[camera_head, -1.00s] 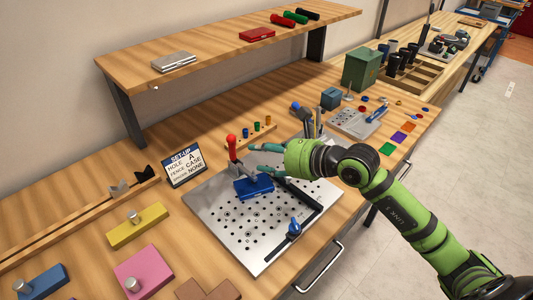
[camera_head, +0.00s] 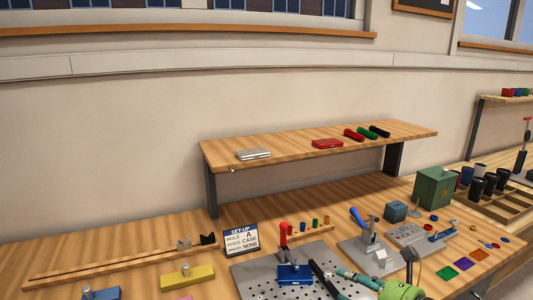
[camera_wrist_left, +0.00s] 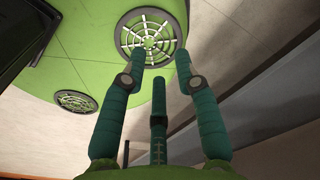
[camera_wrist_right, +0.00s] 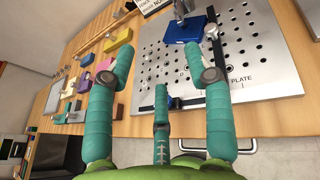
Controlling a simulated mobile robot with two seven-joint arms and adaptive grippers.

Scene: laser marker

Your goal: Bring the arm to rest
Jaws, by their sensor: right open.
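My right gripper (camera_head: 342,272) is at the bottom edge of the head view, over the right part of the perforated metal plate (camera_head: 254,274), with much of its arm cut off. In the right wrist view its fingers (camera_wrist_right: 165,50) are spread apart with nothing between them. A blue block (camera_wrist_right: 186,29) lies on the plate beyond the fingertips. A red-handled clamp (camera_head: 284,236) stands at that block. My left gripper (camera_wrist_left: 160,58) shows only in its own wrist view, fingers apart and empty, before a green surface with round grilles.
A wooden shelf (camera_head: 215,151) stands over the bench's rear and carries a silver case (camera_head: 253,154) and a red case (camera_head: 327,143). A set-up sign (camera_head: 241,240) is left of the clamp. A green box (camera_head: 434,188) stands at the right. A bench drawer handle (camera_wrist_right: 236,151) is below the plate.

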